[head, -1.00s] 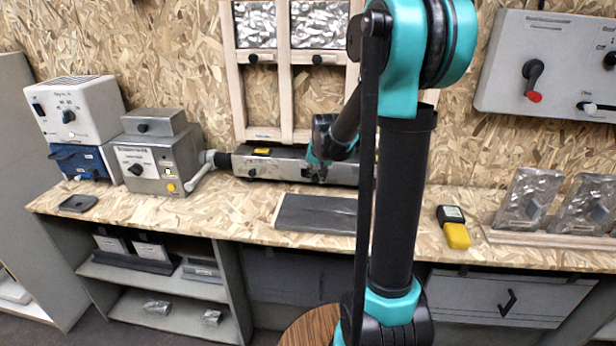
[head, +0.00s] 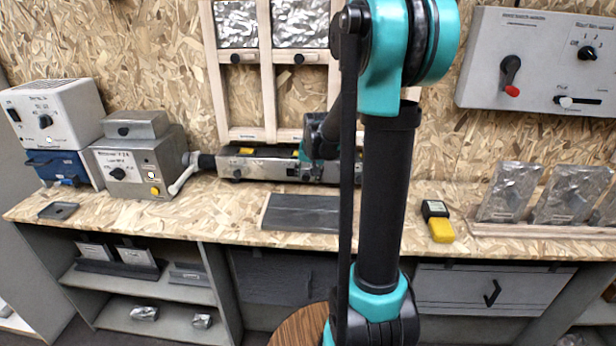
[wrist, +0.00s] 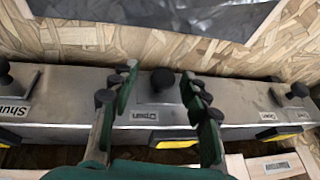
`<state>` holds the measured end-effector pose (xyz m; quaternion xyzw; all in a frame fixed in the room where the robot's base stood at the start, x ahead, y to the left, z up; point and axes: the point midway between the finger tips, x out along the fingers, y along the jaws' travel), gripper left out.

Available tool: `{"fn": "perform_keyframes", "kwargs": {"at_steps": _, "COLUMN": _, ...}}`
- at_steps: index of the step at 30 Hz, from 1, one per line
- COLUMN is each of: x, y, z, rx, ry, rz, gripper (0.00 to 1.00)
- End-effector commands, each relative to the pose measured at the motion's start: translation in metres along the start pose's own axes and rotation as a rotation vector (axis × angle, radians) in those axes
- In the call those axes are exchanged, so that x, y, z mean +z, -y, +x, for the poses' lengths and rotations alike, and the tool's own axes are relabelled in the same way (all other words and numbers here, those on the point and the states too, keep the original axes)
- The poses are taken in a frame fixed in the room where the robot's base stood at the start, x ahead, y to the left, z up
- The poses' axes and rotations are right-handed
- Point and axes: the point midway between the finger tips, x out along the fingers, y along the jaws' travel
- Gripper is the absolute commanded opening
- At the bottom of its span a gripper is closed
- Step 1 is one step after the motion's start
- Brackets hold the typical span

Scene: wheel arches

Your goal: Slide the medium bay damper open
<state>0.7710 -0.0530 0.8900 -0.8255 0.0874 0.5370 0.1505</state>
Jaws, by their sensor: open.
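A long grey metal housing (head: 230,163) lies along the back of the bench against the wall. In the wrist view its top (wrist: 60,100) carries black knobs on small plates. The middle knob (wrist: 162,80) stands between the spread fingers of my gripper (wrist: 158,76), with space on both sides. My gripper is open and empty; in the head view it (head: 308,172) is over the housing, partly behind my arm. The label (wrist: 145,115) below the middle knob is too small to read surely. I cannot tell which knob belongs to the medium bay damper.
A wooden frame (head: 270,90) with foil panels stands behind the housing. A dark mat (head: 300,213) lies in front. A lever handle (head: 183,178) is at the housing's left end. A yellow-and-black tool (head: 440,228) lies at right.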

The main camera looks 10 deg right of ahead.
Motion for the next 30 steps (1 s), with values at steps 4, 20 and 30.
{"fn": "perform_keyframes", "kwargs": {"at_steps": 4, "x": 0.000, "y": 0.000, "z": -0.011, "rx": 0.000, "ry": 0.000, "rz": 0.000, "gripper": 0.46}}
{"fn": "perform_keyframes", "kwargs": {"at_steps": 20, "x": 0.000, "y": -0.001, "z": -0.098, "rx": 0.000, "ry": 0.000, "rz": 0.001, "gripper": 0.46}}
{"fn": "perform_keyframes", "kwargs": {"at_steps": 30, "x": 0.000, "y": -0.001, "z": -0.119, "rx": 0.001, "ry": 0.000, "rz": 0.001, "gripper": 0.46}}
